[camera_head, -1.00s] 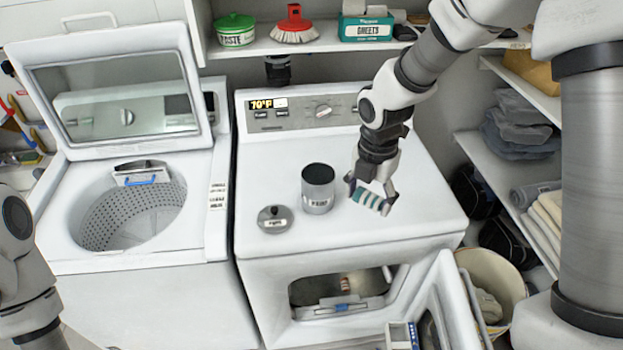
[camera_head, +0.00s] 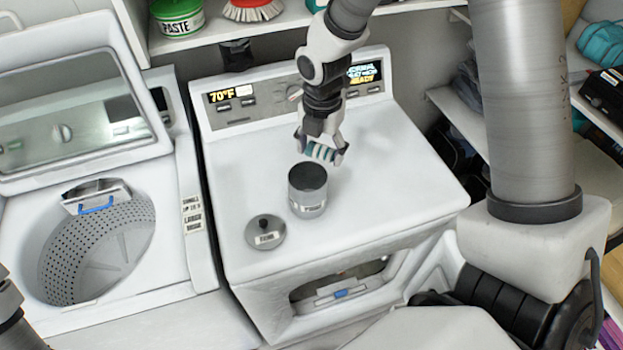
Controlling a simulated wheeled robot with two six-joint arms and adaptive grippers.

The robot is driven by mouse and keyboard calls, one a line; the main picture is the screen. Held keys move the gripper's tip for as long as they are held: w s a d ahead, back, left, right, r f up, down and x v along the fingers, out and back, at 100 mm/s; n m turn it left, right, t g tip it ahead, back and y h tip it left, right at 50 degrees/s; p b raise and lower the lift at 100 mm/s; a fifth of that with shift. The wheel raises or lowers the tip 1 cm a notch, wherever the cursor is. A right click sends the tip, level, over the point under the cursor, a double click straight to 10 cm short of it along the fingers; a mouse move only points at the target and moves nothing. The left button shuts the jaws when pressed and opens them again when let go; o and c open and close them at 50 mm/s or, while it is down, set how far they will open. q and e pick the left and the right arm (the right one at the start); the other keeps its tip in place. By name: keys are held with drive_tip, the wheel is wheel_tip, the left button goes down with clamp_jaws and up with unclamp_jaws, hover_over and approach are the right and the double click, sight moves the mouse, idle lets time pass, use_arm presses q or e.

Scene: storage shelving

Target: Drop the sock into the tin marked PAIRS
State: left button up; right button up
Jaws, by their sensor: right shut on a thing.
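The striped teal and white sock (camera_head: 321,152) is held between the fingers of my right gripper (camera_head: 320,150), above the dryer top. The open grey tin (camera_head: 308,196) stands upright on the dryer, just in front of and slightly left of the gripper. Its front label is too small to read surely. The sock is apart from the tin's mouth, behind its rim in the picture. A round lid (camera_head: 266,232) with a knob and a label lies flat to the left of the tin. My left gripper is out of view; only a bit of that arm shows at the left edge.
The white dryer (camera_head: 405,200) has its front door open; its top is clear around the tin. The washer (camera_head: 100,235) at left has its lid up. A shelf behind holds a green PASTE tub (camera_head: 178,18) and a red brush (camera_head: 252,8). Shelves stand at right.

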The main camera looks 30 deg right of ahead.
wheel_tip(320, 180, down, 2)
drive_tip(key=shift+s+f+b, duration=0.1)
drive_tip(key=shift+s+b, duration=0.05)
drive_tip(key=shift+b, duration=0.3)
drive_tip(key=shift+w+f, duration=0.5)
drive_tip(key=shift+w, duration=0.1)
drive_tip(key=w, duration=0.1)
drive_tip(key=w+f, duration=0.1)
drive_tip(key=shift+w+a, duration=0.1)
drive_tip(key=shift+w, duration=0.3)
drive_tip(key=o, duration=1)
drive_tip(key=shift+s+r, duration=0.5)
drive_tip(key=shift+s, duration=0.65)
drive_tip(key=shift+w+f, duration=0.15)
drive_tip(key=shift+w, duration=0.6)
drive_tip(key=r, duration=1.2)
drive_tip(key=shift+s, duration=0.35)
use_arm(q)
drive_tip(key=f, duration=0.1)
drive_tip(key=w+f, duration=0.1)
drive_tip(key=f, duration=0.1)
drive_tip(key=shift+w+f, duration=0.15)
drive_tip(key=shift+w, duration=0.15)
